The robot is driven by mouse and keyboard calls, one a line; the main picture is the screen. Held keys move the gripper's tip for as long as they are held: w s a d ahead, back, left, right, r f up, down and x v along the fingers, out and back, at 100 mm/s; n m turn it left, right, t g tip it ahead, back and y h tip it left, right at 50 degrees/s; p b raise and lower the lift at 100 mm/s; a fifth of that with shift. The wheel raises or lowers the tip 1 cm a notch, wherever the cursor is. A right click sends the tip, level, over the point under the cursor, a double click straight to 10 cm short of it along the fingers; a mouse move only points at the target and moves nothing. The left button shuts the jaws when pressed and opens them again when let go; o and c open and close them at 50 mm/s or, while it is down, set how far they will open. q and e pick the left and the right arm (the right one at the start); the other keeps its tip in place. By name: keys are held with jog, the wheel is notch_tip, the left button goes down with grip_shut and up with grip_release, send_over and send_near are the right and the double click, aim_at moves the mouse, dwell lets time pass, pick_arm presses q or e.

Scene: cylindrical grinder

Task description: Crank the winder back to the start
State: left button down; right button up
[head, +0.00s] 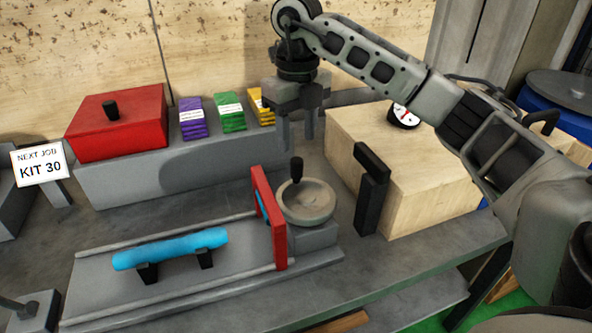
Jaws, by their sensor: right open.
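The winder is a round grey handwheel (308,205) with a short dark upright crank knob (296,169) on the far left part of its rim. It sits on a grey block at the right end of the rail bed (215,268). A red upright plate (268,218) stands just left of the wheel. A blue cylinder (170,248) rests on two black supports on the bed. My right gripper (297,145) points down, open and empty, above and apart from the knob. My left gripper is not in view.
A wooden box (400,160) with a dial gauge (403,117) and a black upright bracket (371,190) stand right of the wheel. Behind are a red box (117,130) and purple, green and yellow packs. A sign reads "NEXT JOB KIT 30" (40,163).

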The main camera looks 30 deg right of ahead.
aim_at(297, 159)
notch_tip(297, 159, down, 8)
jog(key=shift+f+p, duration=0.25)
jog(key=shift+p, duration=0.15)
grip_shut()
